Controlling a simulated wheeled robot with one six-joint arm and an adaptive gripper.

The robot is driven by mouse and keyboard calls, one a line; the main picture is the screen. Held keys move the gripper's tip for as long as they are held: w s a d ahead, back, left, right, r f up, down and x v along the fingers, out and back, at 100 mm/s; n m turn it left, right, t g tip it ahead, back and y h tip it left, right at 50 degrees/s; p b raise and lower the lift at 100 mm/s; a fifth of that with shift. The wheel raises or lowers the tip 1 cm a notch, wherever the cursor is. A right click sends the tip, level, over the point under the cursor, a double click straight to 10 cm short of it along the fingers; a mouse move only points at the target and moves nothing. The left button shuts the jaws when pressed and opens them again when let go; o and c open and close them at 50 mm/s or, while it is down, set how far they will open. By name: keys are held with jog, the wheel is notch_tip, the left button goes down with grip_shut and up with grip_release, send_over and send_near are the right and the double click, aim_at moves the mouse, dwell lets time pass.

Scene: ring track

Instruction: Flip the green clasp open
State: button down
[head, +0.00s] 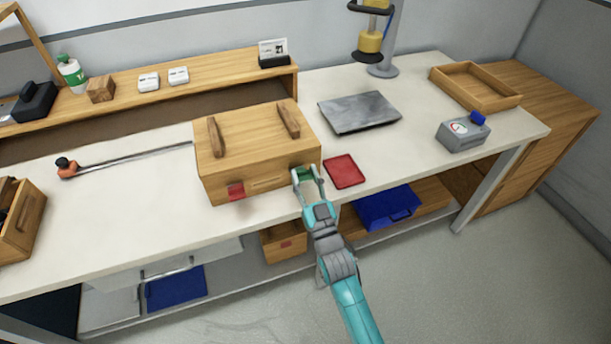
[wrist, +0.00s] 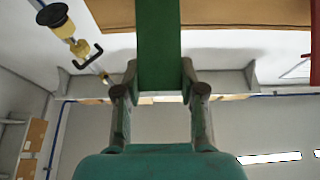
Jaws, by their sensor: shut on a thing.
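The wooden box (head: 255,150) stands on the white bench with its lid down and two wooden handles on top. The green clasp (head: 306,175) is at the right end of the box's front face and is partly hidden by my gripper. My gripper (head: 307,171) is at the front right corner of the box, with one finger on each side of the clasp. In the wrist view the green clasp (wrist: 158,45) runs as a wide strip between the two fingers of my gripper (wrist: 159,80), which are shut on it. A red clasp (head: 236,190) hangs at the front left.
A red pad (head: 344,171) lies close to the right of my gripper. A grey plate (head: 360,112) lies behind it. The bench front edge is just below the box. A blue case (head: 387,207) is on the lower shelf.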

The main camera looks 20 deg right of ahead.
jog(key=shift+f, duration=0.7)
jog(key=c, duration=0.6)
grip_release()
jog(key=shift+c, duration=0.2)
jog(key=shift+r, duration=0.25)
jog(key=v, duration=1.2)
jog(key=s+f+g, duration=0.2)
jog(key=s, duration=0.8)
jog(key=s+f+g, duration=0.2)
jog(key=s, duration=0.8)
jog(key=s+r+g, duration=0.2)
jog(key=s, duration=0.5)
jog(key=s+r+g, duration=0.2)
jog(key=s, duration=0.6)
jog(key=shift+s+r, duration=0.15)
jog(key=shift+r, duration=0.25)
